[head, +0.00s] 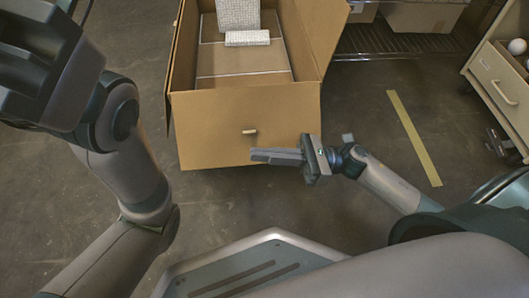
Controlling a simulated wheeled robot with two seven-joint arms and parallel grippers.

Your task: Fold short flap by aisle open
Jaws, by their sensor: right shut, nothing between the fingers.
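An open cardboard box (216,56) stands ahead of me at the top centre. Its near short panel (220,125) faces me, tilted outward, with a small light tab (249,131) on it; I cannot tell for sure where flap and box wall divide. The long right flap (318,32) is spread outward. The left flap (182,45) stands at the left edge. My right gripper (255,156) is shut and empty, pointing left just at the near panel's lower edge; contact is unclear. My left gripper (40,60) is at the top left, fingertips not clearly visible.
Inside the box lie white textured pieces (247,38). A wire shelf (395,42) with cartons is behind at the right. A wooden drawer cabinet (500,85) stands at the far right. Yellow tape (414,138) marks the floor, which is clear around the box.

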